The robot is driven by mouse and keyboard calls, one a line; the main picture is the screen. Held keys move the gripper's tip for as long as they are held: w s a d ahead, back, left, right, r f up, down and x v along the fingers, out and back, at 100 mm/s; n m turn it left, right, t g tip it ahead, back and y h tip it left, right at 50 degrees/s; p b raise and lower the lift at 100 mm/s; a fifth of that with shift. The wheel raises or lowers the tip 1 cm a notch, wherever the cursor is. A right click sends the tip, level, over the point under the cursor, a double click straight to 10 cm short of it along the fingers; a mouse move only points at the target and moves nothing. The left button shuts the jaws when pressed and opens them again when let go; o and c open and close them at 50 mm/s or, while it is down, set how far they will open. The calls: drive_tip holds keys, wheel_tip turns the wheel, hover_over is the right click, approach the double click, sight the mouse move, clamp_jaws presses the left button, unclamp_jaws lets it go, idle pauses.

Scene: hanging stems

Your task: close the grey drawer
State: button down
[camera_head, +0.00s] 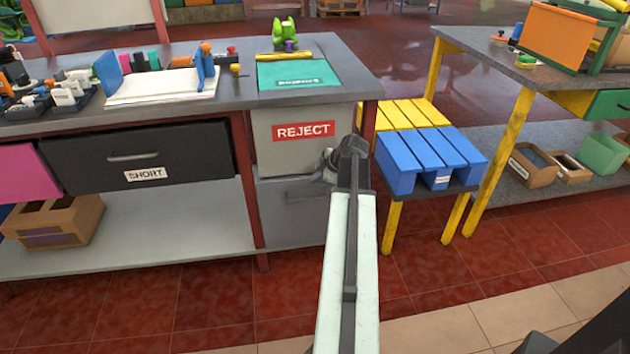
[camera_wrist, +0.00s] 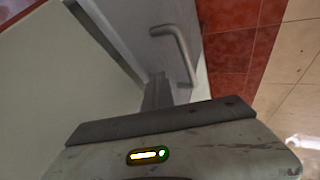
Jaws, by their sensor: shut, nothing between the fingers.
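The grey drawer (camera_head: 285,222) is under the light grey front marked REJECT, in the right part of the workbench. Its front with a bar handle (camera_wrist: 180,50) fills the upper middle of the wrist view (camera_wrist: 130,25). I cannot tell how far out it stands. My gripper (camera_head: 328,168) is in front of the upper right of the drawer and hides part of it and its handle. In the wrist view its shut fingers (camera_wrist: 157,90) are empty, close to the drawer front and beside the handle. I cannot tell if they touch it.
A black drawer marked SHORT (camera_head: 200,158) is to the left. A low stand with blue slats (camera_head: 420,150) is just right of my arm. The bench top (camera_head: 240,55) holds several small parts. Red tiled floor (camera_head: 215,300) in front is clear.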

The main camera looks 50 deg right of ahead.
drive_tip(key=s+a+r+p, duration=0.2)
drive_tip(key=s+r+p, duration=0.6)
drive_tip(key=s, duration=0.1)
drive_tip(key=shift+a, duration=0.35)
